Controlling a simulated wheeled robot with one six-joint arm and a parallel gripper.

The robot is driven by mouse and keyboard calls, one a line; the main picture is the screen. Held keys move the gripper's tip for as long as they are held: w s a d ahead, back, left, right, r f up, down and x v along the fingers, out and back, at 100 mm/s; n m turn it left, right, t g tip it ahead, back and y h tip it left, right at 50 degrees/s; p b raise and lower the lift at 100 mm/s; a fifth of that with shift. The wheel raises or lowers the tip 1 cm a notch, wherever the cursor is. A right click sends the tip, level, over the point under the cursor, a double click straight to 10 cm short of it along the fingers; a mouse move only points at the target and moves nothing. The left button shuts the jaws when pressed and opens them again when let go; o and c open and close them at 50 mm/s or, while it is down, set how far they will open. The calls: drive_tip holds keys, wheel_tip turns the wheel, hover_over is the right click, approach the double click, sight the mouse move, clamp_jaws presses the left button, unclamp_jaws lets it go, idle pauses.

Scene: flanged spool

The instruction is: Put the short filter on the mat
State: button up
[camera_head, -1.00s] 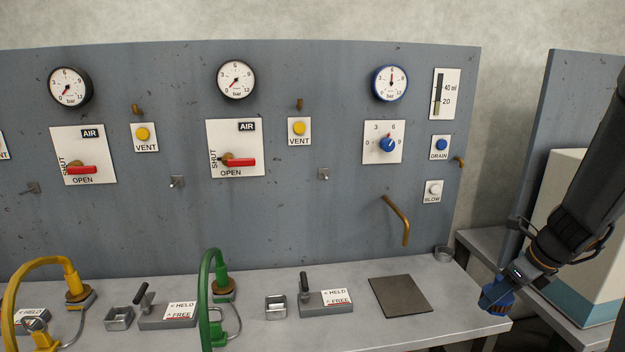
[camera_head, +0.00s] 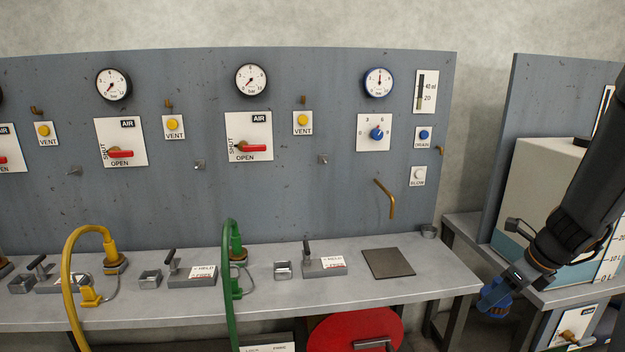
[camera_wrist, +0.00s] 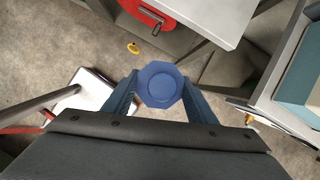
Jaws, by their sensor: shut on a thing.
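My gripper (camera_head: 496,297) is at the right in the head view, off the right end of the bench. It is shut on a blue filter (camera_wrist: 160,85), which shows between the two fingers in the wrist view as an eight-sided blue piece with a round raised top. I cannot tell its length from this end-on view. The mat (camera_head: 388,263) is a dark square lying flat on the bench top, left of my gripper and empty.
The grey bench (camera_head: 420,283) carries a green hose (camera_head: 231,262), a yellow hose (camera_head: 70,262) and small clamps. A red disc (camera_head: 345,328) is below its front edge. A second bench with a pale tank (camera_head: 535,190) stands at the right. Bench top around the mat is clear.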

drive_tip(key=a+f+n+g+h, duration=0.1)
drive_tip(key=a+f+n+g, duration=0.3)
drive_tip(key=a+f+n, duration=0.3)
drive_tip(key=a+f+n+g+h, duration=0.1)
drive_tip(key=a+f+n+g, duration=0.3)
drive_tip(key=a+n, duration=1.3)
wheel_tip(320, 180, down, 4)
drive_tip(key=n, duration=0.6)
drive_tip(key=shift+r+g, duration=0.2)
drive_tip(key=shift+g, duration=0.1)
